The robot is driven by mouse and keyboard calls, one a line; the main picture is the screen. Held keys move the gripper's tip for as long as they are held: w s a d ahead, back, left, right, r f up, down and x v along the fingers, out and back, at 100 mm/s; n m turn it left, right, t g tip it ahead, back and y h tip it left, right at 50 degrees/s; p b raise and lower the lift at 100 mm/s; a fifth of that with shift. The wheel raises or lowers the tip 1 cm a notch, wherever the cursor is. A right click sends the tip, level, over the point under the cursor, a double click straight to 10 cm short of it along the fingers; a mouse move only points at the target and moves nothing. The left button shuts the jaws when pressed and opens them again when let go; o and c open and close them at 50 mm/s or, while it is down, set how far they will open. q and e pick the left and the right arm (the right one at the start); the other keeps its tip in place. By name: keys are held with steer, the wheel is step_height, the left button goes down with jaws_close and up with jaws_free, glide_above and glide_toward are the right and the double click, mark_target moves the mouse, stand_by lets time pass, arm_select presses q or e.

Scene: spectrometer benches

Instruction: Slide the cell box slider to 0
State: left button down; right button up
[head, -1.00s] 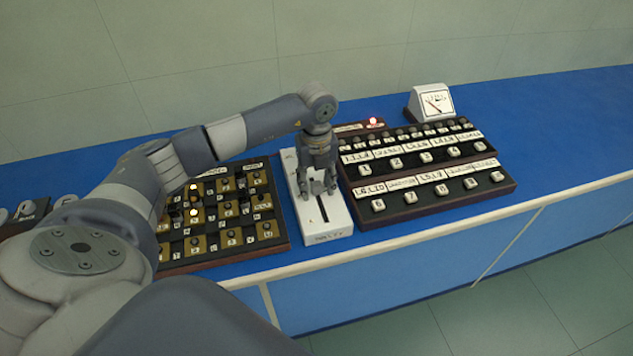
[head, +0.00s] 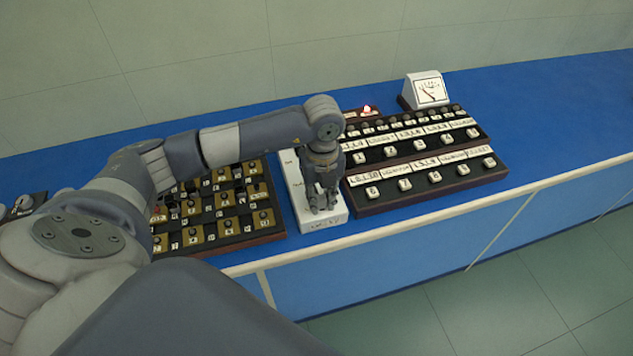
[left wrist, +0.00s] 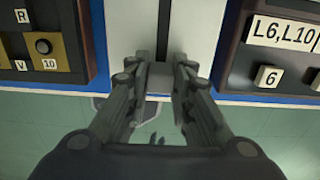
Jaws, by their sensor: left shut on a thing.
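The cell box (head: 291,178) is a long white box on the blue bench, with a dark slot running along its top. It also shows in the left wrist view (left wrist: 127,25). My left gripper (head: 322,207) points down over the box's near end. In the left wrist view my left gripper (left wrist: 160,84) is shut on the grey slider knob (left wrist: 159,79), with a finger on each side. In the head view the gripper hides the knob and most of the slot. The scale marks are too small or hidden to read. My right gripper is not in view.
A dark panel with brass plates and knobs (head: 245,224) stands close on the left. A stepped panel of white numbered keys (head: 405,184) stands close on the right. A white meter (head: 430,90) and a lit red lamp (head: 367,109) are behind. The bench's front edge is near.

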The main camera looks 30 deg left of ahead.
mark_target(322, 200)
arm_select(q)
steer(key=shift+s+d+f, duration=0.1)
steer(key=shift+s, duration=0.05)
steer(key=c, duration=1.4)
jaws_free()
steer(key=shift+d, duration=0.1)
steer(key=shift+r, duration=0.2)
step_height(322, 200, up, 12)
steer(key=shift+d+f, duration=0.1)
steer(key=shift+f, duration=0.05)
